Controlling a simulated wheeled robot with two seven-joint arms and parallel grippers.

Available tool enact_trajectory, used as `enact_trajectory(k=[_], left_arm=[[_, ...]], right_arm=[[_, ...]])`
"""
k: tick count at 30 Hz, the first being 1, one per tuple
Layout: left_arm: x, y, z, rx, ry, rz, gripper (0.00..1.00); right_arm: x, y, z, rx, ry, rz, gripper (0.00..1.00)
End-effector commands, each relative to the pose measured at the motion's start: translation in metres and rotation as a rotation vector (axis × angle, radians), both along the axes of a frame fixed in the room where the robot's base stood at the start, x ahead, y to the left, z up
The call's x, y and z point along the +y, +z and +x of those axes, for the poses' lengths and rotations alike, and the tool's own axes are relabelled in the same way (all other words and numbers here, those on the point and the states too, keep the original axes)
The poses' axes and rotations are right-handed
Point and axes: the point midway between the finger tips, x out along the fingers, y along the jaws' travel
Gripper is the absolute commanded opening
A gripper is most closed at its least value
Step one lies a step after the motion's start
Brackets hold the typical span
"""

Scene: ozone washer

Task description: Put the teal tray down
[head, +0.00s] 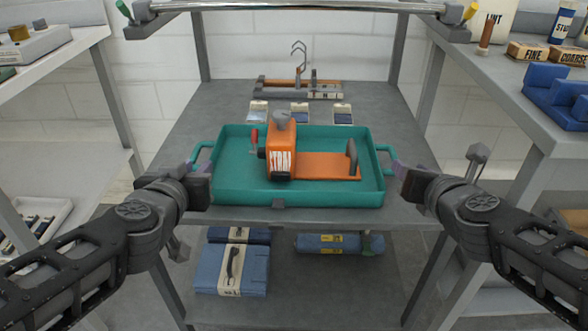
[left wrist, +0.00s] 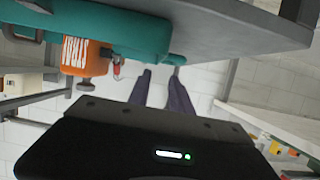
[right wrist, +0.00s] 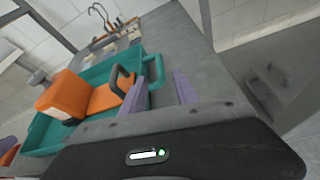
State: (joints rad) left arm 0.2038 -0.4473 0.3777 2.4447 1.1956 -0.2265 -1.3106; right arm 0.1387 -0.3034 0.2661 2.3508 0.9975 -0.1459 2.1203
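The teal tray (head: 230,190) lies level on the grey table, close to its front edge, and appears to rest on the top. An orange strapping tool (head: 320,166) with a grey knob and dark handle sits in it. My left gripper (head: 200,172) is at the tray's left handle (head: 201,155). In the left wrist view its purple fingers (left wrist: 160,75) are apart, with nothing visible between them. My right gripper (head: 396,168) is at the right handle (right wrist: 157,72). In the right wrist view its fingers (right wrist: 153,88) are apart, the handle just beyond the tips.
Small label cards (head: 300,110) and a rack with hooks (head: 300,88) stand behind the tray. Side benches (head: 500,80) flank the table. Bare table lies right and left of the tray.

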Motion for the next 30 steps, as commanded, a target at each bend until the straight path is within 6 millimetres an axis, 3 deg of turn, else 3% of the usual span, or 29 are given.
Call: enact_trajectory(k=[3,9,30], left_arm=[[0.000,0.000,0.000,0.000,0.000,0.000,0.26],[0.000,0.000,0.000,0.000,0.000,0.000,0.26],[0.000,0.000,0.000,0.000,0.000,0.000,0.26]], right_arm=[[-0.005,0.007,-0.016,-0.001,-0.007,0.001,0.36],[-0.004,0.011,-0.029,-0.001,-0.002,-0.001,0.36],[-0.002,0.012,-0.031,0.000,0.001,-0.002,0.36]])
